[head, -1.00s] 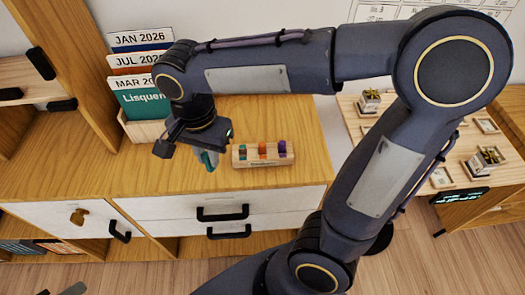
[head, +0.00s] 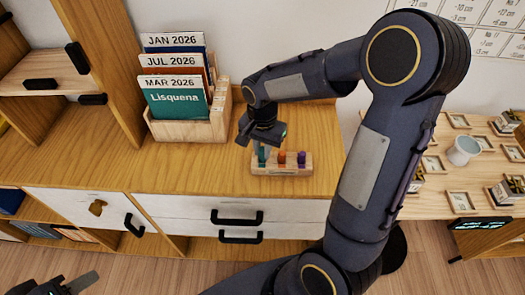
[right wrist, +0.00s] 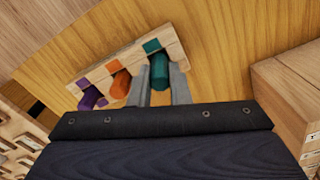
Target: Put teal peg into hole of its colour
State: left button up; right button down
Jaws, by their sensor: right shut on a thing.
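A wooden peg block (head: 292,170) lies on the cabinet top. It holds an orange peg (head: 282,158) in the middle and a purple peg (head: 301,159) at the right. My right gripper (head: 262,151) is shut on the teal peg (head: 263,159) at the block's left end. In the right wrist view the teal peg (right wrist: 159,72) is between the two grey fingers (right wrist: 161,88), beside the teal patch (right wrist: 152,46) on the block. Its lower end is hidden, so I cannot tell whether it is in the hole. My left gripper (head: 62,287) is partly in view at the bottom left.
A wooden file holder (head: 190,128) with calendar cards stands behind and left of the block. A side table (head: 440,200) at the right bears small trays and a white cup (head: 463,151). The cabinet top left of the block is clear.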

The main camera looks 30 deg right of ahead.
jog(key=shift+f, duration=0.7)
jog(key=shift+f, duration=0.2)
jog(key=c, duration=1.3)
grip_release()
jog(key=shift+c, duration=0.2)
jog(key=shift+r, duration=0.1)
